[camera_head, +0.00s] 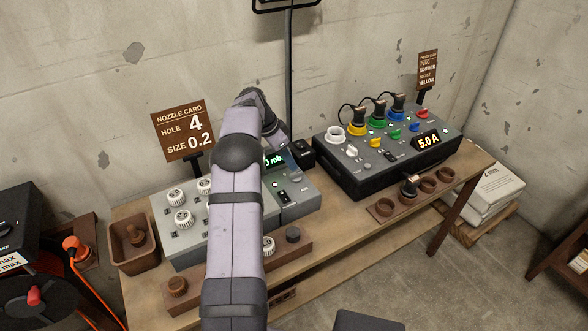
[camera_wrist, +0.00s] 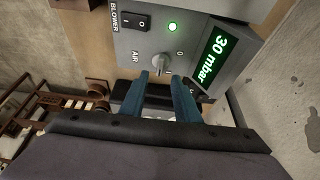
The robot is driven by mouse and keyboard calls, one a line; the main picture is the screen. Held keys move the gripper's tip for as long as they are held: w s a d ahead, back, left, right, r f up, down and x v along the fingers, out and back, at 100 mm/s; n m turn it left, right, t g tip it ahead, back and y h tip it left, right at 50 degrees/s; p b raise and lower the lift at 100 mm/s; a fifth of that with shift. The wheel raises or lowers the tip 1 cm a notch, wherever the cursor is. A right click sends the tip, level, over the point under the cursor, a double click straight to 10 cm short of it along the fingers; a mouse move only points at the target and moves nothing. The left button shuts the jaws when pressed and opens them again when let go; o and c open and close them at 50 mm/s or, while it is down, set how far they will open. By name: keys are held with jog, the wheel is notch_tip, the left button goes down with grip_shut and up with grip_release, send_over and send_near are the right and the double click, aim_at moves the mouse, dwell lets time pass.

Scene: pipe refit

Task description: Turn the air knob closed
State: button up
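The air knob (camera_wrist: 160,62) is a small grey metal knob on the grey panel (camera_wrist: 132,46), beside the word AIR in the wrist view. Its handle appears to point down in that picture, between the label and a small 0 mark. My gripper (camera_wrist: 160,75) has two blue fingers, open and apart. The tips are just short of the knob, one on each side of it; I see no clear contact. The display (camera_wrist: 212,57) reads 30 mbar in green.
The blower switch (camera_wrist: 136,21) and a lit green lamp (camera_wrist: 172,27) are close to the knob. A black box with coloured plugs (camera_head: 385,150) stands to the right. White nozzles (camera_head: 183,219) are on the left, with a brown bin (camera_head: 118,262) beyond. The wall is close behind.

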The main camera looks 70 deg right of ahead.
aim_at(296, 172)
jog(key=shift+p+x, duration=1.1)
jog(key=shift+x, duration=2.05)
grip_shut()
